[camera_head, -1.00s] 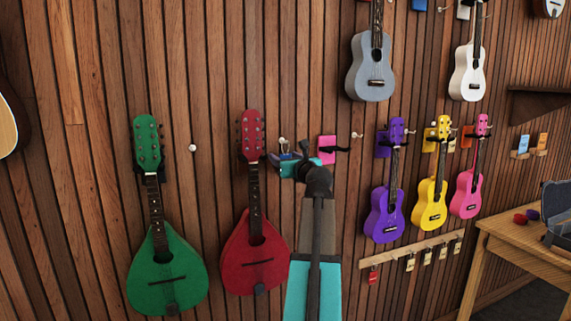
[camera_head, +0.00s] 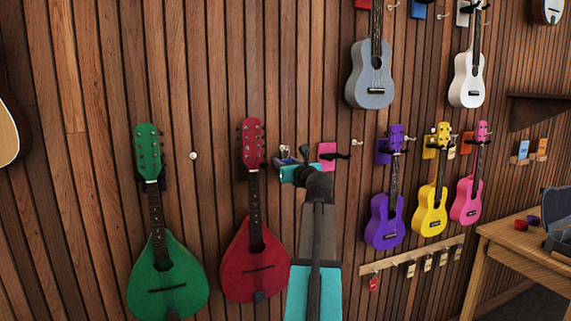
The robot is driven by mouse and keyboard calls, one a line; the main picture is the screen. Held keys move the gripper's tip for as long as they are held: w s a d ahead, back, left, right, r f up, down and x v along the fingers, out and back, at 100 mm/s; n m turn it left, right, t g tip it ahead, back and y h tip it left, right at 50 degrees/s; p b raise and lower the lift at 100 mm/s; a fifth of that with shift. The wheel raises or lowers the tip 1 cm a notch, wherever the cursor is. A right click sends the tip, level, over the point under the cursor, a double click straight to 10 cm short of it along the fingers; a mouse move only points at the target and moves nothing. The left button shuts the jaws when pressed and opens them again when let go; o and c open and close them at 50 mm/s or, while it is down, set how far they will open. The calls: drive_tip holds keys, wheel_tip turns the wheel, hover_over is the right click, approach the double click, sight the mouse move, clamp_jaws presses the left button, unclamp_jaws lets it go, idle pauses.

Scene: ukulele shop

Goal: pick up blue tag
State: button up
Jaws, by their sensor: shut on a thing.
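My gripper (camera_head: 286,168), teal and dark, is up at the wall, right of the red mandolin's head, with my forearm rising from the bottom. A small blue piece (camera_head: 284,161), apparently the blue tag, shows at the fingertips just below a pale wall peg (camera_head: 285,150). The jaws are shut on it. The gripper covers much of it, so I cannot tell whether it still touches the peg.
A pink square holder (camera_head: 327,155) with a black hook is close right of the gripper. The red mandolin (camera_head: 255,268) hangs close left, the green mandolin (camera_head: 168,285) farther left. A purple ukulele (camera_head: 384,222) hangs right. A wooden table (camera_head: 520,255) stands at the far right.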

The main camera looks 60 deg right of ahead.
drive_tip(key=shift+r+p, duration=1.55)
drive_tip(key=b+v, duration=0.1)
drive_tip(key=v, duration=1.7)
drive_tip(key=shift+f+b, duration=0.25)
drive_tip(key=shift+b, duration=0.1)
drive_tip(key=shift+w, duration=0.1)
